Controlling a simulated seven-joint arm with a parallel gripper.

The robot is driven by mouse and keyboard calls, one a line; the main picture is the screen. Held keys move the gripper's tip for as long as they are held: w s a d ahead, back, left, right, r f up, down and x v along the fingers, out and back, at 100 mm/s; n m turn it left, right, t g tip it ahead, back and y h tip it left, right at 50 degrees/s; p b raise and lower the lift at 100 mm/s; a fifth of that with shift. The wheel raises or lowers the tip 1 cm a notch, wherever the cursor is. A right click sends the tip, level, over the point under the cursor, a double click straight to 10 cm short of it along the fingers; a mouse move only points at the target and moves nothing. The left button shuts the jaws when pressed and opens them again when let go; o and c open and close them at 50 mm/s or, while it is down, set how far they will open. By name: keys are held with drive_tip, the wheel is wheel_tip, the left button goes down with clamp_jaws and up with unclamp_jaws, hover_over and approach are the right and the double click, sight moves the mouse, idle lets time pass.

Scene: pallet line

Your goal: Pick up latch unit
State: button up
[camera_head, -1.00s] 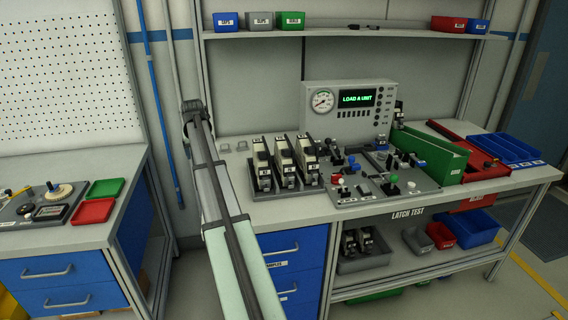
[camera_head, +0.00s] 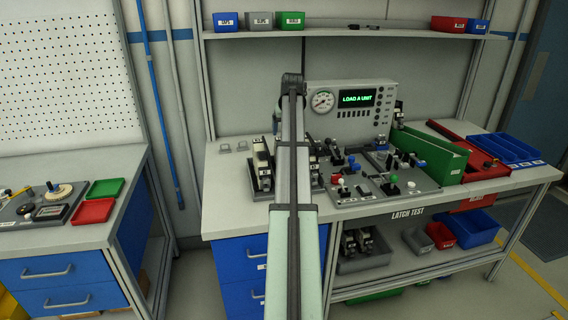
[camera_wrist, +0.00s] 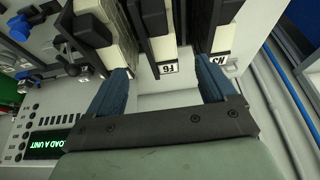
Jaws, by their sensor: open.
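Latch units with black and cream bodies stand in a row in a dark rack (camera_head: 262,196) on the bench. The left unit (camera_head: 262,160) shows clearly in the head view; my arm covers the middle one and part of the right one. In the wrist view, a middle latch unit (camera_wrist: 160,38) with a white label lies between the finger lines of my gripper (camera_wrist: 165,68). Other units stand on its left (camera_wrist: 100,28) and right (camera_wrist: 220,38). My gripper is open and holds nothing; its depth relative to the unit is unclear. The head view hides my gripper behind my arm.
The test panel (camera_head: 380,187) with levers and knobs is right of the rack. A gauge box (camera_head: 348,116) reading "LOAD A UNIT" stands behind. A green bin (camera_head: 430,157) and red tray (camera_head: 484,165) are farther right.

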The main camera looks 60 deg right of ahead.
drive_tip(key=x, duration=1.2)
drive_tip(key=shift+f, duration=0.3)
drive_tip(key=shift+w, duration=0.1)
drive_tip(key=shift+c, duration=0.4)
clamp_jaws()
